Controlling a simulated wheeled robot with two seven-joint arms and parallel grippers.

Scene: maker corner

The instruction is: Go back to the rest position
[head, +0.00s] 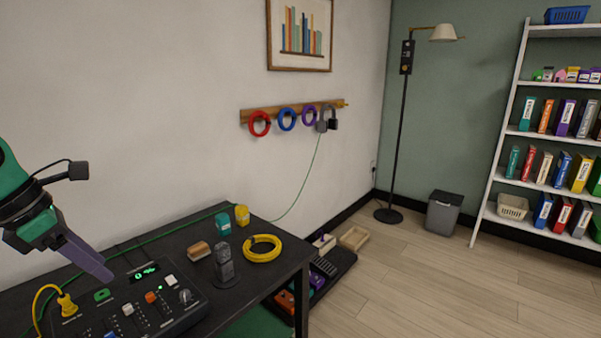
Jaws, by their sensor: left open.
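My left gripper (96,266) comes in from the left edge, with a green and black wrist and greyish-purple fingers pointing down and to the right. It is open, and I see nothing held in it. Its tips appear in front of or above the back left part of a black control panel (185,318) with buttons, a knob and a lit green display. I cannot tell the exact height of the tips over the panel. My right gripper is not in view.
The dark table (287,262) also holds a yellow cable coil (262,248), a grey device (224,266), a brown block (198,251), and teal (222,224) and yellow (242,215) containers. A yellow plug (67,306) is at the panel's left. Open floor lies right of the table, before the shelf (514,182).

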